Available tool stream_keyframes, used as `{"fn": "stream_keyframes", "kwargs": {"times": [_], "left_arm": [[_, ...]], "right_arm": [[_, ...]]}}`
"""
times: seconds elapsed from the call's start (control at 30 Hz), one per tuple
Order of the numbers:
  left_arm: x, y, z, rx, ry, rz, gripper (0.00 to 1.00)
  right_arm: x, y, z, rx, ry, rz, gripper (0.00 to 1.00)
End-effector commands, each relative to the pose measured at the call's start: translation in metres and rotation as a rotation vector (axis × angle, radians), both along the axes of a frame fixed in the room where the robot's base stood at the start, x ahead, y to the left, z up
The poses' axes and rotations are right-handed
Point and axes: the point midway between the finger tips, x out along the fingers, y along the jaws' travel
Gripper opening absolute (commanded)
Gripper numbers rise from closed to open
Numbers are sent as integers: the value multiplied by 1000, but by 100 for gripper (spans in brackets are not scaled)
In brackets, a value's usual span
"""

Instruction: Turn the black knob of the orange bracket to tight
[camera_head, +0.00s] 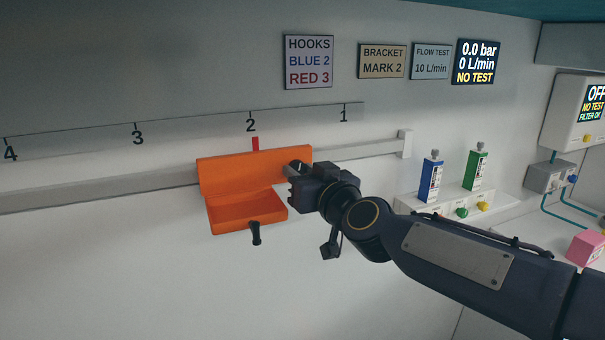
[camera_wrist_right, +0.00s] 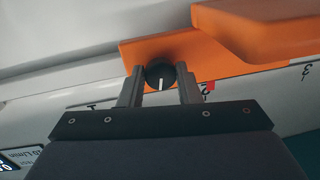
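The orange bracket (camera_head: 235,172) sits on the wall rail under mark 2, with an open tray in front. Its black knob (camera_wrist_right: 160,76) shows in the right wrist view as a round cap with a white pointer line. In that view the line points towards the bottom of the picture. My right gripper (camera_wrist_right: 160,86) is open, with one finger on each side of the knob and a thin gap seeming to show on both sides. In the head view my right gripper (camera_head: 291,179) is at the bracket's right end and mostly hides the knob. My left gripper is in neither view.
A small black peg (camera_head: 255,233) shows at the tray's front edge. Blue (camera_head: 431,180) and green (camera_head: 475,168) bottles stand on a white ledge to the right. A sign (camera_head: 382,61) reads BRACKET MARK 2. The wall below the rail at left is clear.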

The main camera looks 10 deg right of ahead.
Motion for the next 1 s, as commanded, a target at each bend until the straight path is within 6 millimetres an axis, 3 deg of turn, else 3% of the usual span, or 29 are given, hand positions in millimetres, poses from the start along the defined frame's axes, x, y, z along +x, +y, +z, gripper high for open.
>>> {"fn": "stream_keyframes", "kwargs": {"times": [0.03, 0.17, 0.57, 1.0], "left_arm": [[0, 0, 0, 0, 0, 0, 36], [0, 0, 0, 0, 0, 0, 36], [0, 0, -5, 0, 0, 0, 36], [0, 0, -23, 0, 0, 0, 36]], "right_arm": [[0, 0, 0, 0, 0, 0, 23], [0, 0, 0, 0, 0, 0, 8], [0, 0, -2, 82, 15, 0, 8], [0, 1, -3, 442, 86, 1, 8]]}}
